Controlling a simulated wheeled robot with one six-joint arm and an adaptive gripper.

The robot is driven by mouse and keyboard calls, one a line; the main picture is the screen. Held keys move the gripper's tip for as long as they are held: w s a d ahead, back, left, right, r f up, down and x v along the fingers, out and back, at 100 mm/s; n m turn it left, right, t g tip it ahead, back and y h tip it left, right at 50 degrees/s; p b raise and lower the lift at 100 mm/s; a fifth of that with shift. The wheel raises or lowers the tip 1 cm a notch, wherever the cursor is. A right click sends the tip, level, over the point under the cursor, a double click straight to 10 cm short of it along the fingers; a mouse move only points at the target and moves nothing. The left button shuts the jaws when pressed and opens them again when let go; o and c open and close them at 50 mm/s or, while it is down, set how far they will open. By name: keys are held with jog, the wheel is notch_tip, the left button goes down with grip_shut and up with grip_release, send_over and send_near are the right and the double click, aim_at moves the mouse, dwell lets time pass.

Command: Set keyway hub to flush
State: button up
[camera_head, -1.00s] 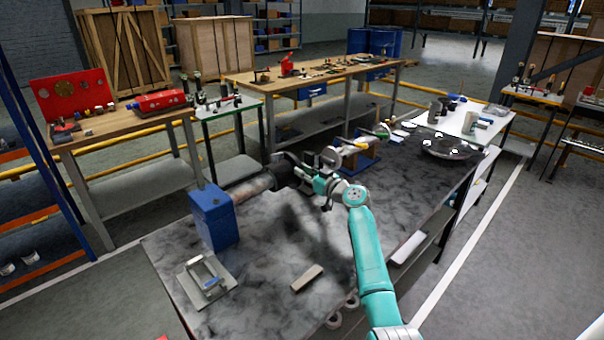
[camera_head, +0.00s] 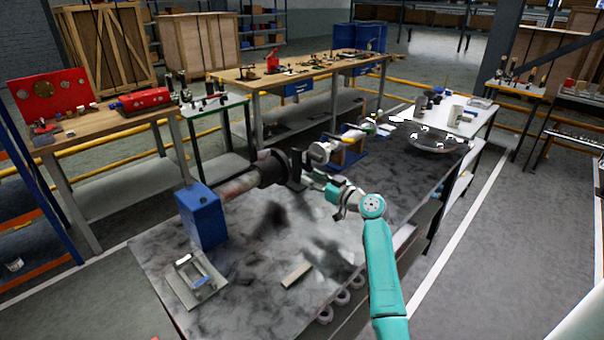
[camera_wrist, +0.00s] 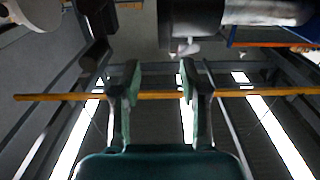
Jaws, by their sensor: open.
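A shaft assembly runs from a blue block (camera_head: 203,217) on the dark mottled bench (camera_head: 255,285). A dark round hub-like part (camera_head: 270,168) sits at the shaft's end; I cannot tell for sure that it is the keyway hub, and no keyway or flush face shows. My gripper (camera_head: 307,176) is just right of it in the head view, its tips hard to make out. In the wrist view my gripper (camera_wrist: 157,88) has its two fingers apart with nothing between them. A dark cylinder (camera_wrist: 196,20) with a paler shaft (camera_wrist: 265,11) lies above the fingertips, apart from them.
A second round-ended unit (camera_head: 320,152) stands close behind my gripper. A grey plate with a handle (camera_head: 194,280) and a pale bar (camera_head: 297,274) lie on the near bench.

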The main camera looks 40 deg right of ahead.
jog(key=shift+s, duration=1.25)
jog(key=shift+f, duration=0.1)
